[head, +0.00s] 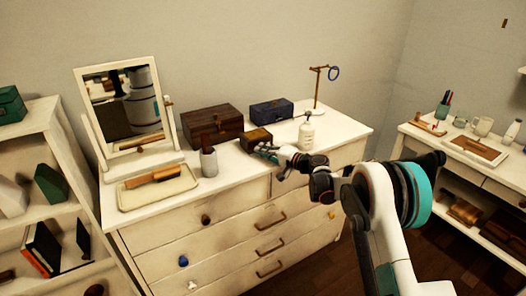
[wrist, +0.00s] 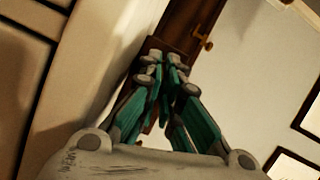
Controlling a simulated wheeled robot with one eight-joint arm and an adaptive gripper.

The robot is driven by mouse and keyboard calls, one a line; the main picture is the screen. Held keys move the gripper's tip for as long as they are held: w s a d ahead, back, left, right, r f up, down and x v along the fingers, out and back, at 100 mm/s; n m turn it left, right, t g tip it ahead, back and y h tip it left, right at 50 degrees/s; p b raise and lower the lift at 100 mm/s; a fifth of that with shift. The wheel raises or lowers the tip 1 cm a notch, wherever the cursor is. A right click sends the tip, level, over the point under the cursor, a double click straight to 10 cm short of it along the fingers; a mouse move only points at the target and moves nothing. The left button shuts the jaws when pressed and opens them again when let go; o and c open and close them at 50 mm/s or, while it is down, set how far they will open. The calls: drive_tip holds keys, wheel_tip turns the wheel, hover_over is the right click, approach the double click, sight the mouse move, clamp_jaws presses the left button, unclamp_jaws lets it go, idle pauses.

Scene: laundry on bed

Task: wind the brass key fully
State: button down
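A small brown wooden box (head: 256,139) stands on the dresser, in front of a blue box. My gripper (head: 268,152) is at its front right side, low over the dresser top. In the wrist view the teal fingers of my gripper (wrist: 172,68) come together at their tips, in front of brown wood. I see nothing clearly held between them. A small brass-coloured piece (wrist: 205,42), perhaps a key or a knob, shows on dark wood beyond and right of the fingertips; it looks apart from them. In the head view I cannot make out the brass key.
A larger dark wooden chest (head: 212,126) and a blue box (head: 271,109) stand behind. A grey cup (head: 209,162) is left of my gripper and a white bottle (head: 306,133) to its right. A tray with a brush (head: 153,178) and a mirror (head: 124,106) are further left.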

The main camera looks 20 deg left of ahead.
drive_tip(key=c, duration=2.1)
unclamp_jaws()
drive_tip(key=shift+d, duration=0.1)
drive_tip(key=v, duration=1.1)
drive_tip(key=shift+s+d, duration=0.15)
drive_tip(key=shift+d, duration=0.25)
